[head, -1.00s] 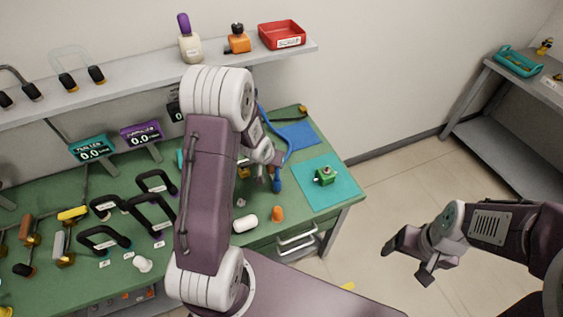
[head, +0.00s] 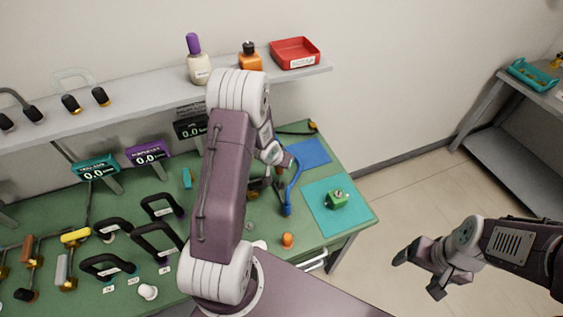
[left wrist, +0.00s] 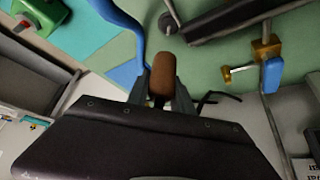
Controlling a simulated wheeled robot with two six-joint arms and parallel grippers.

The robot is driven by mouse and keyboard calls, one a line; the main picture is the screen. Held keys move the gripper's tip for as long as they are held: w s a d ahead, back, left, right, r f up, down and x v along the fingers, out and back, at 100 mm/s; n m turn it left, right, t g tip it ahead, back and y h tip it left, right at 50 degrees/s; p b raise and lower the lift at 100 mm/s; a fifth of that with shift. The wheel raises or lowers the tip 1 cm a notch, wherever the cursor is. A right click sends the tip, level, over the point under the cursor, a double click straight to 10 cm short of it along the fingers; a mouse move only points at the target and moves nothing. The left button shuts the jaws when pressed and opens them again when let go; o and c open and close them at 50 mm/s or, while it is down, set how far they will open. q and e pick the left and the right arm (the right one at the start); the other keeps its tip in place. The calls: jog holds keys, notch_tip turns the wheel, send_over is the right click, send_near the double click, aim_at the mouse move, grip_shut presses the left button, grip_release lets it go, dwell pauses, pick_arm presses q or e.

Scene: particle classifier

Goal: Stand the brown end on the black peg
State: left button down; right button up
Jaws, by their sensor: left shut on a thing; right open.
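My left gripper (left wrist: 161,93) is shut on a brown rounded end (left wrist: 162,72) in the left wrist view. The rest of that piece is hidden behind the fingers and the wrist. In the head view the left gripper (head: 277,160) hangs over the right part of the green table, partly hidden by my own arm. A short dark round post (left wrist: 168,22) stands just beyond the brown end in the left wrist view; I cannot tell whether it is the black peg. My right gripper (head: 419,272) is open and empty, over the floor right of the table.
A curved blue bar (head: 292,185) stands close to the left gripper. A green block (head: 336,199) sits on a teal mat (head: 322,222) at the table's right. An orange piece (head: 288,240) lies near the front edge. Several black handles stand at left. A shelf (head: 140,103) runs behind.

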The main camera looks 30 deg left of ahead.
aim_at(281, 170)
pick_arm(q)
notch_tip(281, 170, down, 4)
jog(key=b, duration=0.2)
jog(key=shift+s+d+r+b, duration=0.1)
jog(key=shift+r+b, duration=0.15)
jog(key=shift+b, duration=0.05)
jog(key=shift+f+b, duration=0.3)
jog(key=shift+f, duration=0.2)
jog(key=shift+r, duration=0.1)
jog(key=shift+p, duration=0.35)
dwell(0.4)
jog(key=shift+f+b, duration=1.6)
jog(key=shift+f, duration=0.25)
jog(key=c, duration=1)
grip_release()
jog(key=shift+c, duration=0.2)
